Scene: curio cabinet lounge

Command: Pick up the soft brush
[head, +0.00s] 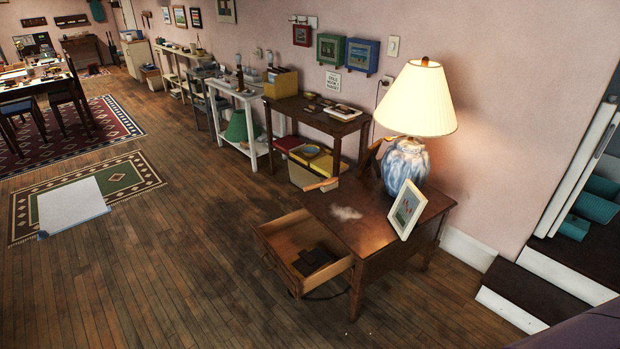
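A small light-wood piece (322,184) lies at the back left corner of the brown side table (378,228). It may be the soft brush, but it is too small to be sure, and I see no bristles clearly. A pale, dusty-looking patch (346,213) lies on the tabletop near it. The table's drawer (277,234) is pulled open, with a dark flat object (316,258) inside. Neither of my grippers is in view.
A lit lamp (407,168) with a blue-white base and a tilted picture frame (407,209) stand on the table. A brown wall table (318,120) stands behind. Steps (545,284) are at the right. Wood floor left of the drawer is clear.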

